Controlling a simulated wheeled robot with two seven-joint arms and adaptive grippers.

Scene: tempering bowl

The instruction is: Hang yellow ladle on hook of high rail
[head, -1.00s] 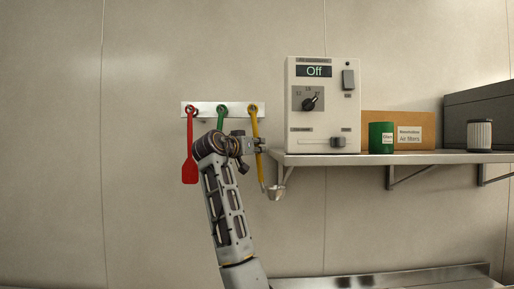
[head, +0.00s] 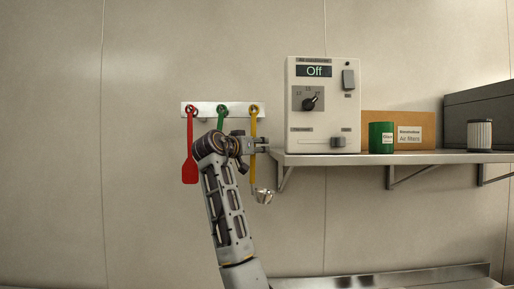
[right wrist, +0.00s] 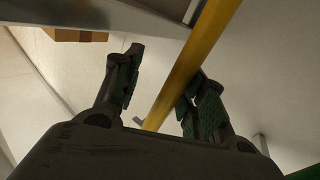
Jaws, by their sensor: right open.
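The yellow ladle (head: 253,129) hangs nearly upright at the right-hand hook of the white high rail (head: 234,106), its ring at the hook. Its metal bowl (head: 263,196) is at the bottom. My right gripper (head: 263,144) is at the upper part of the handle. In the right wrist view, the yellow handle (right wrist: 200,55) runs between the open fingers of the right gripper (right wrist: 166,75), close to the right finger and clear of the left one. A red spatula (head: 190,160) hangs on the left hook and a green-handled tool (head: 222,116) on the middle one, partly hidden by my arm. My left gripper is out of view.
Right of the ladle, a metal shelf (head: 350,159) holds a control box reading "Off" (head: 321,110), a green can (head: 381,135), a cardboard box (head: 409,121) and a white-ribbed filter (head: 479,135). Its bracket and left end are close to my gripper. The wall left of the rail is clear.

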